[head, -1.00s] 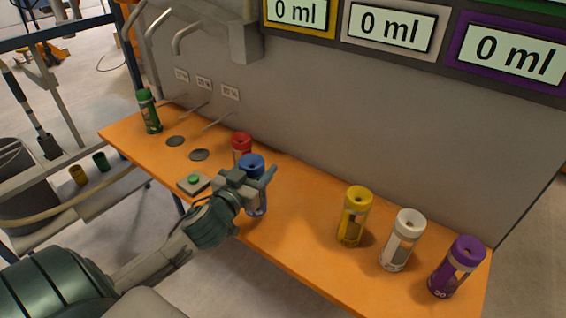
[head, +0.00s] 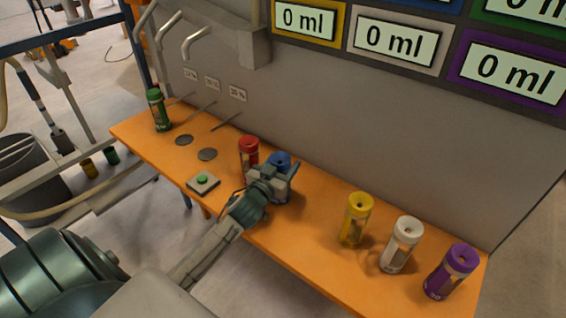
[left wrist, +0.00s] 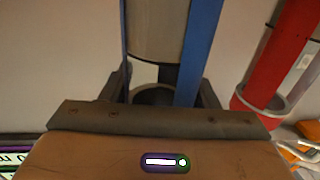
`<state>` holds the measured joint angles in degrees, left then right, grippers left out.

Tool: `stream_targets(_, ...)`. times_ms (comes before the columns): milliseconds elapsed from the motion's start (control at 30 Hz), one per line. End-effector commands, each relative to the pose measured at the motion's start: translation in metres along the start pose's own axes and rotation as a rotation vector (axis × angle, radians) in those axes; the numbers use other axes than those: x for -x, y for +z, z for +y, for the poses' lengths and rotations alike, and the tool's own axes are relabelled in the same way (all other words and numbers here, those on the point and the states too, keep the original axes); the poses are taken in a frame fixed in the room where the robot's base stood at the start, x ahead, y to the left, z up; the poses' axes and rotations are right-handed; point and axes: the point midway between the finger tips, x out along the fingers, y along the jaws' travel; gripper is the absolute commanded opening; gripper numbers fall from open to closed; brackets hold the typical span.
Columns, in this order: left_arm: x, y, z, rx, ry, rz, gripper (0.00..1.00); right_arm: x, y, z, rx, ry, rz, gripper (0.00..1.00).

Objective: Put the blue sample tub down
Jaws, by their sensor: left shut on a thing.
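The blue sample tub (head: 280,159) is near the middle of the orange table, just right of the red tub (head: 249,146). My left gripper (head: 276,182) is shut around the blue tub's body and hides most of it. The tub looks upright; its base is hidden, so I cannot tell if it touches the table. In the left wrist view the blue tub (left wrist: 203,45) shows as a blue stripe and pale body between the fingers (left wrist: 165,95). The red tub (left wrist: 275,65) stands close beside it there, apart from the fingers. My right gripper is not in view.
Yellow (head: 355,220), white (head: 402,245) and purple (head: 451,272) tubs stand on the right of the orange table (head: 315,212). A green tub (head: 158,110), dark discs (head: 207,154) and a green-button box (head: 203,182) are on the left. A grey wall backs the table.

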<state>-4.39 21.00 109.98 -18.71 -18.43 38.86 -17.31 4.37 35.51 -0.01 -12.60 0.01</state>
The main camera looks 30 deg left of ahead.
Motion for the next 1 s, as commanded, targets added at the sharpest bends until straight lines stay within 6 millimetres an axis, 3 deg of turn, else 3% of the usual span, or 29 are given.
stream_targets(133,0.0,0.002,0.0,0.0,0.0,0.002,0.23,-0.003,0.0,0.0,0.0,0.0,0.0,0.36)
stream_targets(167,0.0,0.003,0.0,0.0,0.0,0.0,0.57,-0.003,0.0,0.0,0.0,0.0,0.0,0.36)
stream_targets(267,0.0,0.001,0.0,0.0,0.0,0.0,0.76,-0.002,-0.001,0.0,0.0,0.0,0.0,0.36)
stream_targets(667,0.005,0.002,0.0,-0.002,0.001,0.0,0.77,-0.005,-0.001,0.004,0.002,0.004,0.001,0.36)
stream_targets(1000,0.07,0.007,0.0,-0.006,0.003,-0.002,0.77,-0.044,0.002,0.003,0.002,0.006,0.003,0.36)
